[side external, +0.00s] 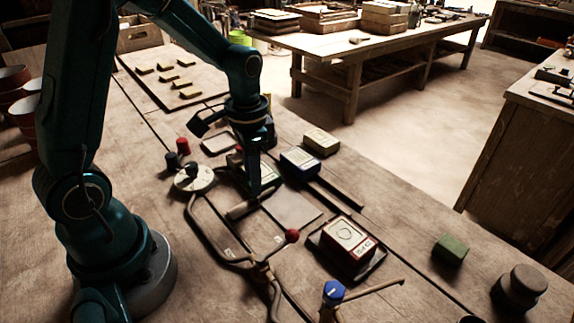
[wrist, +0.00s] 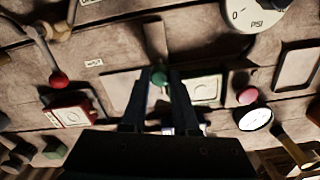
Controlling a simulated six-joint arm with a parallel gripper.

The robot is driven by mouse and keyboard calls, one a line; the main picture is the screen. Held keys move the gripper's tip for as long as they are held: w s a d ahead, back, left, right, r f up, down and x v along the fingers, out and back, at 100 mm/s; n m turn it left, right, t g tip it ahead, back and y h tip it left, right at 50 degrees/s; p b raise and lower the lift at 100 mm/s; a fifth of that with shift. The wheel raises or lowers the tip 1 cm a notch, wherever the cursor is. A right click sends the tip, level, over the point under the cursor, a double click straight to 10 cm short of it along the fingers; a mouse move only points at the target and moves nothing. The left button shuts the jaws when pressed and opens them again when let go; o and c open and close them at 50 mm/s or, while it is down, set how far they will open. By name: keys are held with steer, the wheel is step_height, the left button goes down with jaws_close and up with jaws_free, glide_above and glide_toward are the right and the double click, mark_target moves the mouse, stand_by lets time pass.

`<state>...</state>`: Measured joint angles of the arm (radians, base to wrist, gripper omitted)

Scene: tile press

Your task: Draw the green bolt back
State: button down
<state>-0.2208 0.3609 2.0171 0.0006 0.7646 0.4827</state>
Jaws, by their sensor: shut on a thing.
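The green bolt's round knob (wrist: 158,76) shows in the wrist view between my fingertips, with a pale brown shaft (wrist: 155,42) running up from it. My gripper (wrist: 158,82) is shut on this knob. The green knob cannot be made out there, as my fingers cover that spot.
A red-ball lever (side external: 292,236) stands right of my gripper, with a red block (side external: 347,240) beyond it. A blue block (side external: 300,161) and a dial (side external: 193,178) are close by. A blue knob (side external: 333,291) stands at the front.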

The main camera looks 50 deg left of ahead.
steer(key=shift+s, duration=2.2)
steer(key=c, duration=0.7)
jaws_free()
steer(key=shift+o, duration=0.2)
steer(key=shift+r, duration=2.55)
